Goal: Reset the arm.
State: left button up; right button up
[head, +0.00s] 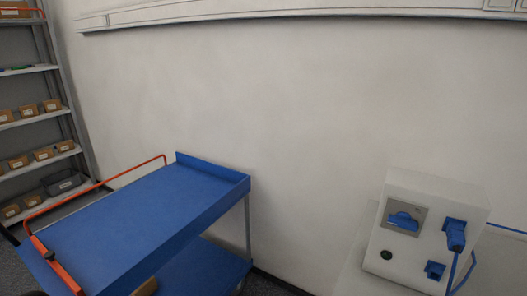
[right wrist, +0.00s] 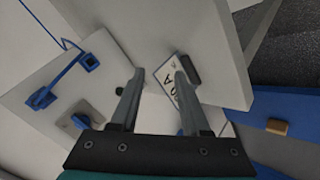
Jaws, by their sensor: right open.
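My right gripper (right wrist: 160,75) shows in the right wrist view, with its two grey fingers apart and nothing held between them. A white plate with black lettering (right wrist: 172,90) shows behind the fingers; I cannot tell whether it touches them. The white cycler box (head: 408,262) stands at the lower right of the head view. On its front are a blue rotary switch (head: 403,221), a dark round button (head: 386,255) and a blue socket (head: 435,271). A blue plug (head: 455,237) with a cable sits at its right side. No gripper shows in the head view.
A blue cart (head: 140,222) with an orange handle (head: 60,262) stands left of the box, its top empty. A brown box (right wrist: 277,127) lies on blue in the right wrist view. A shelf (head: 35,122) with small boxes stands far left, and a wall rises behind.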

jog(key=s+a+f+m+g+y, duration=0.2)
jog(key=s+a+f+g+y, duration=0.25)
jog(key=s+a, duration=0.35)
jog(key=s+d+f+b, duration=0.1)
jog(key=s+f+b, duration=0.2)
jog(key=f, duration=2.1)
jog(key=s+d+f+g+b, duration=0.2)
jog(key=s+f+b, duration=0.1)
jog(key=s+f, duration=1.2)
notch_tip(320, 180, down, 2)
jog(key=shift+s+d+f+y, duration=0.25)
jog(key=shift+s+d+y, duration=0.05)
jog(key=shift+d+y, duration=0.1)
jog(key=shift+s, duration=0.1)
